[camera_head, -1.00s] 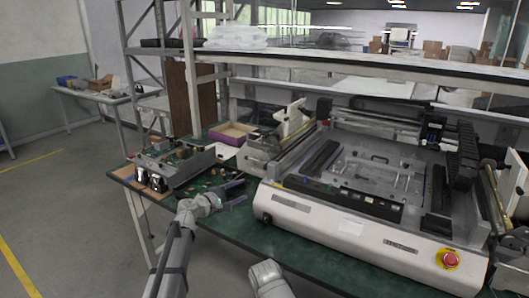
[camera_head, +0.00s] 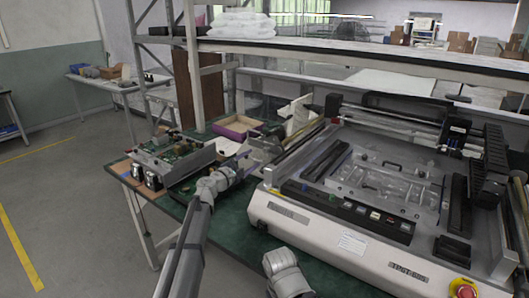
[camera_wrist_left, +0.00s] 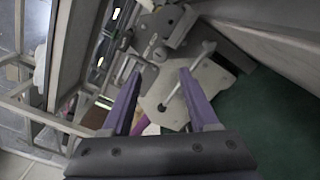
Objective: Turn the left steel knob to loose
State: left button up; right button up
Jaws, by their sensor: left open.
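Two round steel knobs stand side by side at the front of a metal fixture at the left end of the green table. The left steel knob (camera_head: 137,171) is beside the right one (camera_head: 153,181); whether it is tight or loose cannot be told. My left gripper (camera_head: 245,156) is to the right of both knobs, beside the big machine's left end and touching neither knob. In the left wrist view its two purple fingers (camera_wrist_left: 158,92) are spread with nothing held between them. The knobs are not recognisable there. My right gripper is out of sight.
A circuit board fixture (camera_head: 178,153) sits behind the knobs. A shallow purple-sided tray (camera_head: 237,124) stands behind my left gripper. The large white machine (camera_head: 330,232) fills the right. Green tabletop (camera_head: 238,222) is bare in front of it. A shelf (camera_head: 380,58) runs above.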

aim_at(264, 151)
pick_arm(q)
jog(key=x, duration=0.7)
jog(key=shift+w+d, duration=0.25)
jog(key=shift+w, duration=0.05)
jog(key=shift+c, duration=0.2)
grip_shut()
